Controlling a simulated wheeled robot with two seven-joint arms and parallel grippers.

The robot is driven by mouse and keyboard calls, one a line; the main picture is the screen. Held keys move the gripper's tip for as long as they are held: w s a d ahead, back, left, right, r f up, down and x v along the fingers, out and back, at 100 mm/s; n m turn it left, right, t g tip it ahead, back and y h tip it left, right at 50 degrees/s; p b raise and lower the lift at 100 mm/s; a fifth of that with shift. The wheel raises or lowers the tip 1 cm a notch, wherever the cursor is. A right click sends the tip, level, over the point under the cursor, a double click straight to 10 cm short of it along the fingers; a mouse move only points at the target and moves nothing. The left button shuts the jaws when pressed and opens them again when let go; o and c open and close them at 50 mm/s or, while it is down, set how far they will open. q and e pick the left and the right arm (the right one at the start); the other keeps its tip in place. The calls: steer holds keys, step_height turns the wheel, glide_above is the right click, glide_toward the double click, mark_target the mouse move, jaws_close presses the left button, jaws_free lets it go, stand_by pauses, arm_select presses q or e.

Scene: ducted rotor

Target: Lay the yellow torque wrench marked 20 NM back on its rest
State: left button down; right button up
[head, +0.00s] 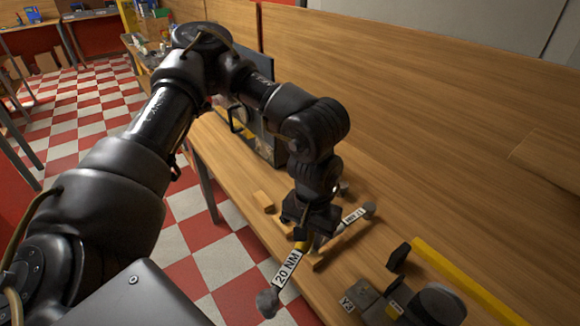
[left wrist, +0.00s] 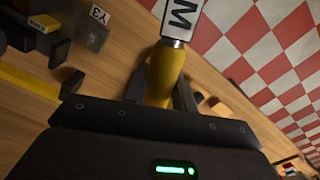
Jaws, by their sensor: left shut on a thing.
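The yellow torque wrench has a white label reading 20 NM (head: 287,269) and a grey head (head: 267,303) at its lower left end. My left gripper (head: 307,236) is shut on its yellow handle (left wrist: 166,74). In the left wrist view the handle stands between the two fingers (left wrist: 160,90), and the label is cut off at the top. The wrench's head end overlaps the bench's front edge in the head view; its height above the bench is hard to tell. Light wooden blocks (head: 263,201) lie on the bench near the gripper; which one is the rest is unclear. My right gripper is not in view.
A second wrench with a white label (head: 354,215) lies just right of my gripper. A block marked Y3 (head: 347,303), a dark round part (head: 440,304) and a yellow bar (head: 465,284) are at the lower right. A dark box (head: 262,140) stands behind.

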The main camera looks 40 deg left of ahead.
arm_select(q)
steer(key=w+a+f+n+p, duration=0.1)
steer(key=w+a+n, duration=0.2)
steer(key=w+n, duration=0.4)
steer(key=w+a+f+n+p, duration=0.1)
steer(key=w+a+n, duration=0.2)
steer(key=w+n, duration=0.5)
steer(key=w+a+f+n+p, duration=0.1)
steer(key=w+a+f+n, duration=0.1)
steer(key=a+n, duration=0.5)
steer(key=w+a+f+n+p, duration=0.1)
steer(key=w+a+f+n, duration=0.1)
steer(key=a+n, duration=0.6)
steer(key=w+a, duration=0.1)
steer(key=a, duration=0.2)
steer(key=shift+n, duration=0.3)
